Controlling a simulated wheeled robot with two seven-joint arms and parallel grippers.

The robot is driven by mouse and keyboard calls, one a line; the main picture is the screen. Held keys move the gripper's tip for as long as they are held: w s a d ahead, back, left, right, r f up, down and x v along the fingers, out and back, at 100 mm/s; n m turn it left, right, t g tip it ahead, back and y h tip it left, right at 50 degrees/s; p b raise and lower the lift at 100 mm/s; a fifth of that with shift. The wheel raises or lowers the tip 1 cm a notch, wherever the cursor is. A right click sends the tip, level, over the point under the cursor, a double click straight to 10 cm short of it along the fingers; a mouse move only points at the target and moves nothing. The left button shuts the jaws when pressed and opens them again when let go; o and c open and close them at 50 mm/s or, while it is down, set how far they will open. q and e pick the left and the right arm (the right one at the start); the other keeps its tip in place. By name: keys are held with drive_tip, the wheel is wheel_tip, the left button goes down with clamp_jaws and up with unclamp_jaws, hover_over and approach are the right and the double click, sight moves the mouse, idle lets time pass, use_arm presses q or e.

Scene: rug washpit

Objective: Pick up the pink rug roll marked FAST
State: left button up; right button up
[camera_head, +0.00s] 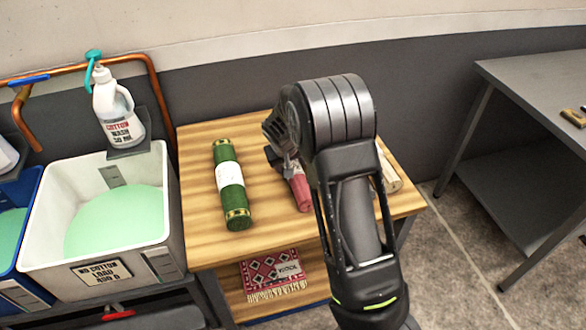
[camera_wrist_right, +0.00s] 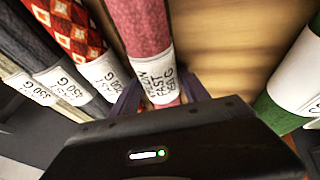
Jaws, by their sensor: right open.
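The pink rug roll (camera_head: 299,190) lies on the wooden table, partly hidden behind my right arm in the head view. In the right wrist view the pink roll (camera_wrist_right: 142,30) has a white band with FAST readable on it. My right gripper (camera_head: 282,160) is at the roll's far end. In the right wrist view its dark fingers (camera_wrist_right: 160,96) stand open on either side of the white band. Whether they touch the roll cannot be told. My left gripper is not in view.
A green roll (camera_head: 229,190) lies left of the pink one. A red patterned roll (camera_wrist_right: 72,30) and a grey roll (camera_wrist_right: 30,45) lie on its other side. A white tub (camera_head: 158,215) stands left of the table (camera_head: 195,250). A grey table (camera_head: 520,75) stands at right.

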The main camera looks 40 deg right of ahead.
idle(0.5)
clamp_jaws()
idle(0.4)
